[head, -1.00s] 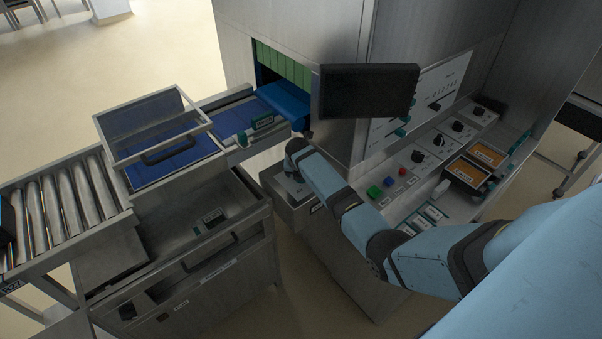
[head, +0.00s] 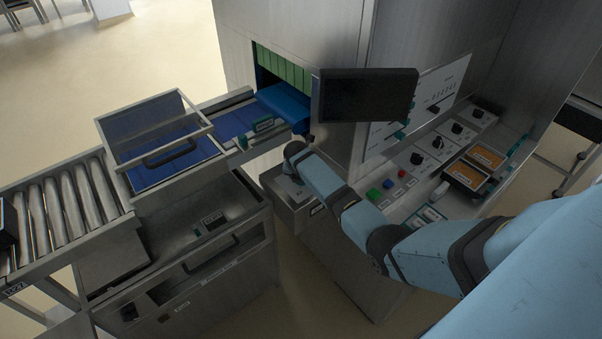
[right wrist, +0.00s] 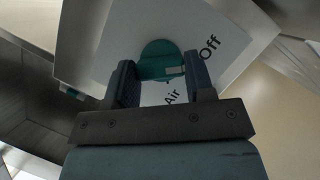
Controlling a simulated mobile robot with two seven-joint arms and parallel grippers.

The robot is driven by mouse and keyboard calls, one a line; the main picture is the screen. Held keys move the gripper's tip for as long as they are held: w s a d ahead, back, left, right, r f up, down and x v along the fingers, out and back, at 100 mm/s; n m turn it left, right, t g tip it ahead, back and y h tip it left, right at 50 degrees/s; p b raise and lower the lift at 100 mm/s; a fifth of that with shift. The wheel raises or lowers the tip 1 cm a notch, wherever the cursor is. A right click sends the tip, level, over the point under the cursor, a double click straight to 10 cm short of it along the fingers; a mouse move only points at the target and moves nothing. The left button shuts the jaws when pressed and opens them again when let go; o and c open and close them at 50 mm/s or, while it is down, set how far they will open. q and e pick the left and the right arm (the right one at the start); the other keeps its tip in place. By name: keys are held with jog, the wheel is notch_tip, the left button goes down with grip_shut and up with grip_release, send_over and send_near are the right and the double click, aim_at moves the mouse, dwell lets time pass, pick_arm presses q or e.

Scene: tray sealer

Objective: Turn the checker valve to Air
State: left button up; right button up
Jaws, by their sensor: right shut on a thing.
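The checker valve is a round teal knob (right wrist: 160,48) in the right wrist view, on a pale plate (right wrist: 108,28). The word "Off" (right wrist: 208,47) is printed to its right and "Air" (right wrist: 173,97) below it. A small light mark shows on the knob's lower right edge; I cannot tell exactly which word it points to. My right gripper (right wrist: 158,66) is shut on the knob, one finger on each side. My left gripper is not in view.
A dark screen (head: 367,95) hangs above the arm. The control panel with knobs, buttons (head: 374,194) and orange-labelled boxes (head: 465,175) lies to the right. A conveyor with a clear-lidded hood (head: 155,125) and rollers (head: 70,205) is at the left.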

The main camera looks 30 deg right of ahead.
jog(key=shift+r+m+h+p, duration=0.2)
jog(key=shift+m+h+p, duration=0.1)
jog(key=shift+m+p, duration=0.4)
jog(key=shift+w+m+g+p, duration=0.1)
jog(key=shift+m+g+p, duration=0.25)
jog(key=shift+m, duration=0.55)
jog(key=m, duration=0.1)
jog(key=m+g, duration=0.1)
jog(key=m, duration=0.1)
jog(key=shift+w+f+m+g+h, duration=0.1)
jog(key=shift+f+m+g+h, duration=0.1)
jog(key=shift+m+g+h, duration=0.15)
jog(key=m+g+b, duration=0.1)
jog(key=m, duration=0.1)
jog(key=shift+m, duration=0.35)
jog(key=m+g+b, duration=0.1)
jog(key=m, duration=0.2)
jog(key=shift+w+f+m+b, duration=0.1)
jog(key=shift+w+m+b, duration=0.05)
jog(key=shift+m+b, duration=0.2)
jog(key=shift+m+g+b, duration=0.5)
jog(key=shift+m+b, duration=0.1)
jog(key=shift+m, duration=0.35)
jog(key=shift+m+g+y+b, duration=0.3)
jog(key=shift+m+y+b, duration=0.15)
jog(key=shift+m, duration=0.35)
